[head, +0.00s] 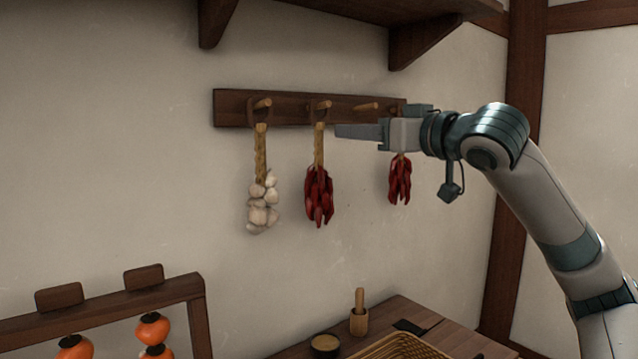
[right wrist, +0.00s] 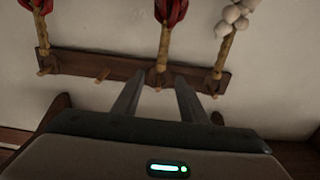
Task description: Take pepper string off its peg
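A red pepper string (head: 318,190) with a straw braid hangs from a peg (head: 322,104) on the dark wooden rail, second from the left. Another pepper string (head: 399,182) hangs at the rail's right end, its top hidden behind my right gripper. My right gripper (head: 338,131) points left, its fingertips just right of the middle pepper string's braid. In the right wrist view, which is upside down, its two fingers (right wrist: 158,80) stand apart with nothing between them. The middle pepper string (right wrist: 164,35) and its peg appear beyond the gap. My left gripper is not in view.
A garlic string (head: 261,200) hangs on the left peg. One peg (head: 366,107) is bare. A bracketed shelf (head: 350,10) is above. A rack with persimmons (head: 153,329) stands left.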

